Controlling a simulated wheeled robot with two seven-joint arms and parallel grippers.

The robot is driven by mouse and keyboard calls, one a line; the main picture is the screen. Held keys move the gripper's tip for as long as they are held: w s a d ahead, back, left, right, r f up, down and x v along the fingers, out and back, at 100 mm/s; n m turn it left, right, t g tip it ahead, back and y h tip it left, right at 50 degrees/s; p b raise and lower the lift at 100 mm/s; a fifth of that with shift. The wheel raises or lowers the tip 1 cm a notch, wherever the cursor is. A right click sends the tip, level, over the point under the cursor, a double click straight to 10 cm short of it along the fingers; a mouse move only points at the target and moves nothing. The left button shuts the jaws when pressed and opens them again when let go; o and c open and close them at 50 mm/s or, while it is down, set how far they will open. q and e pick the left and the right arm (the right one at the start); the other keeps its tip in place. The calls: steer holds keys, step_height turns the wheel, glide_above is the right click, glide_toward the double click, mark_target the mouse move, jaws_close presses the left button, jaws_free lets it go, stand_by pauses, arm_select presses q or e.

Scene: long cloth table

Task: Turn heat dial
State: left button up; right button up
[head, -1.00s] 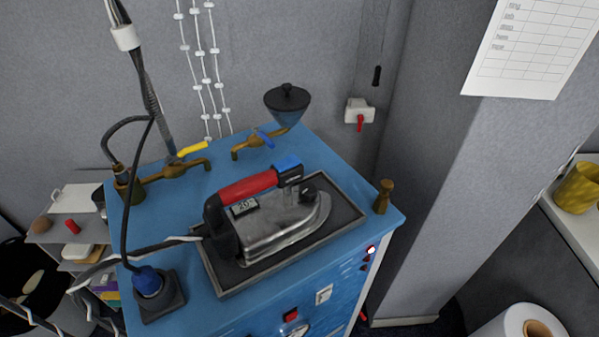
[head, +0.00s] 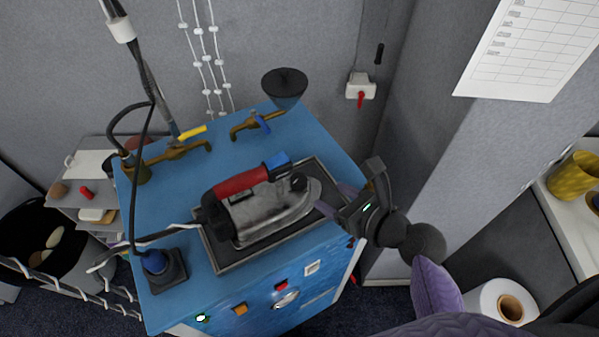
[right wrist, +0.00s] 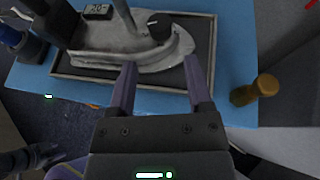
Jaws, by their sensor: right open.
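The steam iron (head: 265,212), silver with a red handle, lies on a framed dark rest (head: 215,262) on the blue cabinet's top. Its round black dial (head: 299,181) sits near the nose; in the right wrist view the dial (right wrist: 158,26) stands just beyond my fingertips. My right gripper (head: 342,184) is at the right of the iron, over the cabinet's right edge. In the right wrist view it (right wrist: 162,63) is open and empty, its two purple fingers pointing at the iron's nose, with the dial roughly between their lines. My left gripper does not show in the head view.
Brass taps (head: 180,151) and a dark funnel (head: 285,88) stand at the cabinet's back. A brass knob (right wrist: 254,88) is right of my fingers. The grey wall pillar (head: 440,160) is close on the right.

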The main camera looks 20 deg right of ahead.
mark_target(300, 180)
steer(key=b+x, duration=0.1)
steer(key=x, duration=0.8)
steer(key=shift+w+a+f+b, duration=0.1)
steer(key=shift+w+f+b, duration=0.15)
steer(key=shift+b, duration=0.1)
steer(key=shift+s, duration=0.1)
jaws_close()
